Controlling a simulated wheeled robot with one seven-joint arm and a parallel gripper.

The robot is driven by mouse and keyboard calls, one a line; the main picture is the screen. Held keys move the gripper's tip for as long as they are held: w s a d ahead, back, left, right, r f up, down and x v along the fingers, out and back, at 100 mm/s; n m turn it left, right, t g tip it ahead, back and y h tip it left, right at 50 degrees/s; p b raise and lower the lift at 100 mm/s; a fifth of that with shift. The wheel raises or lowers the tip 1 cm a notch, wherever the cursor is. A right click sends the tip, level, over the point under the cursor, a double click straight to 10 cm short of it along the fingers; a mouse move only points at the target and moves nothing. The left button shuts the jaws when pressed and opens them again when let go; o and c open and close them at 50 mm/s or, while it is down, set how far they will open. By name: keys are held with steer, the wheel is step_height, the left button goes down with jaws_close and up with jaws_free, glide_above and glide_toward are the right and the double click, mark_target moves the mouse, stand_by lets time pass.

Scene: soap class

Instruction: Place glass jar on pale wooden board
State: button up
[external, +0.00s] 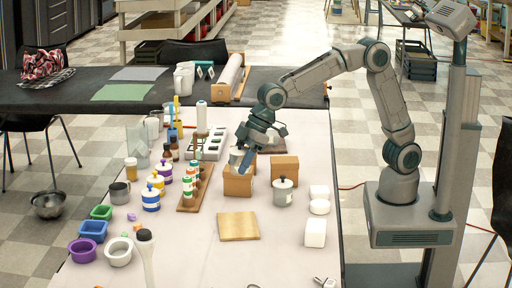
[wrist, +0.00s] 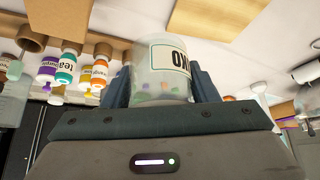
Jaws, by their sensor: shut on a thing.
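My gripper (external: 243,165) is over the brown boxes in the middle of the table. In the wrist view, its two dark fingers (wrist: 160,88) are shut on a clear glass jar (wrist: 150,62) with a dark-lettered white label. Small coloured bits show through the jar's lower part. In the external view, the jar (external: 236,157) is small and partly hidden by the gripper. The pale wooden board (external: 238,226) lies flat and bare on the table, nearer the camera than the boxes. The board also shows at the top of the wrist view (wrist: 215,18), apart from the jar.
Brown boxes (external: 238,185) (external: 284,171) stand below and beside my gripper. A lidded grey canister (external: 283,193) and white items (external: 316,232) are to the board's right. A wooden rack of bottles (external: 194,188) stands to its left.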

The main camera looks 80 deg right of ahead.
steer(key=a+f, duration=0.2)
steer(key=a, duration=0.1)
steer(key=a+f, duration=0.2)
steer(key=a, duration=0.2)
steer(key=a+f+b, duration=0.1)
steer(key=a+f, duration=0.1)
steer(key=a, duration=0.2)
steer(key=shift+s+a+f, duration=0.15)
steer(key=shift+f, duration=0.25)
steer(key=shift+f+b, duration=0.35)
steer(key=shift+f, duration=1.7)
steer(key=shift+f, duration=0.2)
steer(key=o, duration=1)
steer(key=shift+o, duration=0.2)
steer(key=shift+r, duration=0.15)
steer(key=shift+s+r, duration=0.1)
steer(key=shift+r, duration=0.2)
steer(key=p+v, duration=0.1)
steer(key=v, duration=1)
steer(key=shift+s+r, duration=0.15)
steer(key=shift+r, duration=0.05)
